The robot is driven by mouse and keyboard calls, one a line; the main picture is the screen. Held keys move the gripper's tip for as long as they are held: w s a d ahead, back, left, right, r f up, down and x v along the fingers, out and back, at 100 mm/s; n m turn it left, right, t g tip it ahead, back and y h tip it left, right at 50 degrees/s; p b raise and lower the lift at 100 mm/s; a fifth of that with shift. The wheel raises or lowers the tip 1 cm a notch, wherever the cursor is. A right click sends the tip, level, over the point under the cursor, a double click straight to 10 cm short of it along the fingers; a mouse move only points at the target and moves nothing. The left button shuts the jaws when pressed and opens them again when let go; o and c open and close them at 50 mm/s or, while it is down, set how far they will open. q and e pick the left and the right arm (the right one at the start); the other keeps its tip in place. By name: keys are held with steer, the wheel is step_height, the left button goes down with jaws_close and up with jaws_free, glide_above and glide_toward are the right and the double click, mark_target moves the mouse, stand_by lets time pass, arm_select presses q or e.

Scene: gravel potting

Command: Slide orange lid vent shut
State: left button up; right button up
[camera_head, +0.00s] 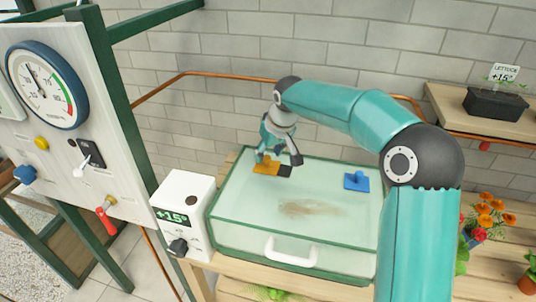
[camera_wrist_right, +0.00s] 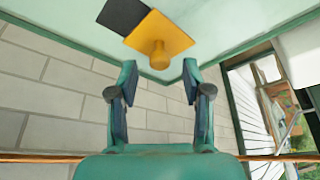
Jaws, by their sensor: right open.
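The orange lid vent (camera_head: 265,167) is a flat plate with a knob on the glass lid of the propagator box (camera_head: 232,228), towards its back left. A dark opening (camera_head: 285,171) shows uncovered beside its right edge. In the right wrist view the orange vent (camera_wrist_right: 160,33) has its knob facing my fingers, and the dark opening (camera_wrist_right: 122,15) lies at its upper left. My right gripper (camera_head: 277,157) is over the orange vent, open and empty. In the wrist view its fingertips (camera_wrist_right: 159,72) are spread either side of the knob's line, just short of it. My left gripper is out of view.
A blue vent (camera_head: 356,182) sits on the lid's right part. A white display box (camera_head: 183,215) reading +15° stands left of the glass box. A gauge panel (camera_head: 60,130) is at the left. Flowers (camera_head: 485,220) stand at the right. A brick wall is behind.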

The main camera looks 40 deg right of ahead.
steer(key=shift+x, duration=0.95)
steer(key=shift+s, duration=0.1)
jaws_close()
